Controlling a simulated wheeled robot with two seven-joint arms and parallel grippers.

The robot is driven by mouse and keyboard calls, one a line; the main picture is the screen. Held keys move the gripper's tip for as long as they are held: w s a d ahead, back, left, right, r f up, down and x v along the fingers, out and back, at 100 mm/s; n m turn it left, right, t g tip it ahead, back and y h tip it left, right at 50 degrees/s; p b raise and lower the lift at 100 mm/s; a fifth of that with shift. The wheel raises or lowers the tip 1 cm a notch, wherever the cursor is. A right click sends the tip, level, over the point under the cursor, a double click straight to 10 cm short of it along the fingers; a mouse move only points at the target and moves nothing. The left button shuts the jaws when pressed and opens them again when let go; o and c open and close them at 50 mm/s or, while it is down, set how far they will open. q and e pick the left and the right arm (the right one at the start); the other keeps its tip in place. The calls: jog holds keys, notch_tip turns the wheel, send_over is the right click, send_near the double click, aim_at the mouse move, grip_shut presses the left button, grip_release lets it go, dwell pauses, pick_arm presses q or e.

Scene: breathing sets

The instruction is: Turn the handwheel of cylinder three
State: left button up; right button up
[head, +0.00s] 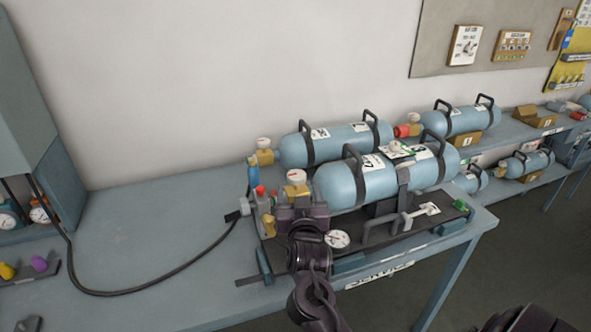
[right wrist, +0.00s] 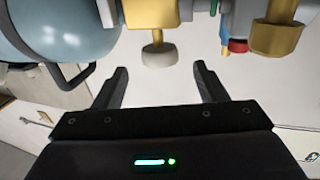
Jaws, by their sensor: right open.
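Two light blue cylinders lie on the bench in the head view, a front one (head: 345,187) and a rear one (head: 340,140). Their number tags are too small to read surely, so I cannot tell which is three. A brass valve with a pale handwheel (head: 296,175) sits at the front cylinder's left end; another pale handwheel (head: 264,143) is on the rear one. My right gripper (head: 301,208) is just in front of the front valve. In the right wrist view, its open, empty jaws (right wrist: 160,85) face a pale grey handwheel (right wrist: 159,56) on a brass stem, apart from it. My left gripper is not in view.
A black hose (head: 150,285) runs across the bench to the valve group. A round gauge (head: 337,239) is close beside my right wrist. The bench top (head: 130,225) at left is mostly clear.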

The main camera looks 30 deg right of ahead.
aim_at(298, 180)
jog(key=x, duration=0.1)
jog(key=p+x, duration=0.1)
jog(key=x, duration=0.1)
jog(key=shift+w+d+r, duration=0.1)
jog(key=shift+w+r, duration=0.1)
jog(key=shift+r, duration=0.15)
jog(key=shift+f+p+x, duration=0.2)
jog(key=shift+p+x, duration=0.1)
jog(key=shift+x, duration=0.85)
jog(key=shift+w+d, duration=0.15)
jog(key=shift+w, duration=0.15)
jog(key=shift+f, duration=0.1)
jog(key=c, duration=0.8)
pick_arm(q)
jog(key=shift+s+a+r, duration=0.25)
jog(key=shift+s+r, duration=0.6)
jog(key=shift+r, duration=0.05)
pick_arm(e)
jog(key=shift+c, duration=1)
